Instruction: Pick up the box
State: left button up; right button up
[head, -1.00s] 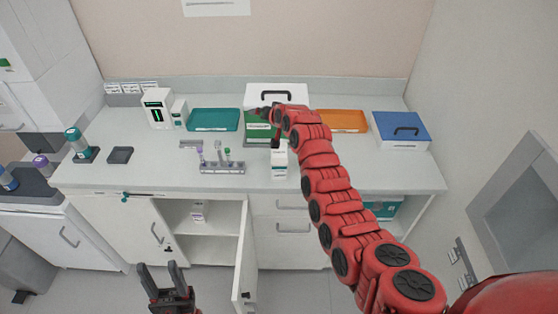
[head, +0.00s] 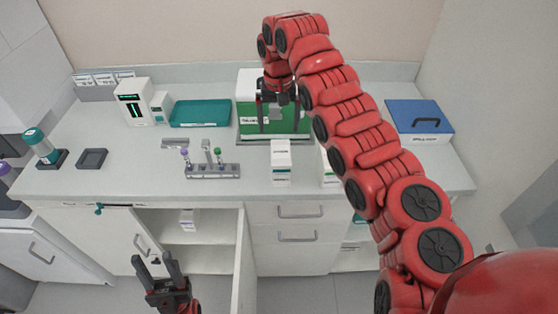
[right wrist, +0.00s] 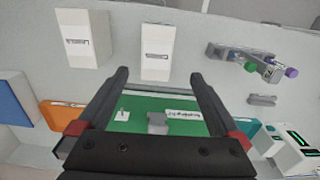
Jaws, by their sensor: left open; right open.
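The task says only "box", and several stand on the counter. A green-and-white box (head: 245,118) with a label on its front stands at the back middle, partly hidden by my right gripper (head: 279,125). That gripper is open and points down in front of its green face. In the right wrist view the green surface (right wrist: 150,128) lies between and beyond the open fingers; I cannot tell whether they touch it. A small white box (head: 281,165) stands just in front. Another white box (head: 328,172) is mostly hidden by my arm. My left gripper (head: 153,258) is open and empty, low before the cabinet.
A teal tray (head: 200,114) and a tube rack (head: 212,171) are to the left. A blue box with a handle (head: 419,118) is at the right. An orange tray (right wrist: 60,115) shows in the right wrist view. A cabinet door (head: 243,265) hangs open.

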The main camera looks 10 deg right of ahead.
aim_at(279, 153)
notch_tip(279, 153, down, 10)
jog(key=shift+f+p, duration=0.1)
jog(key=shift+p, duration=1)
jog(key=shift+f, duration=0.35)
jog(key=shift+d+f+p, duration=0.1)
jog(key=shift+f+p, duration=0.25)
jog(key=shift+p, duration=0.1)
jog(key=shift+s+d+f+p, duration=0.1)
jog(key=shift+s+f+p, duration=0.05)
jog(key=shift+f+p, duration=0.45)
jog(key=shift+s+d+f+p, duration=0.15)
jog(key=shift+f+p, duration=0.25)
jog(key=shift+p, duration=0.25)
notch_tip(279, 153, down, 2)
jog(key=shift+w+f, duration=0.1)
jog(key=shift+f, duration=0.25)
jog(key=shift+a, duration=0.1)
jog(key=c, duration=1.4)
jog(key=shift+w+r, duration=0.1)
jog(key=shift+r, duration=0.1)
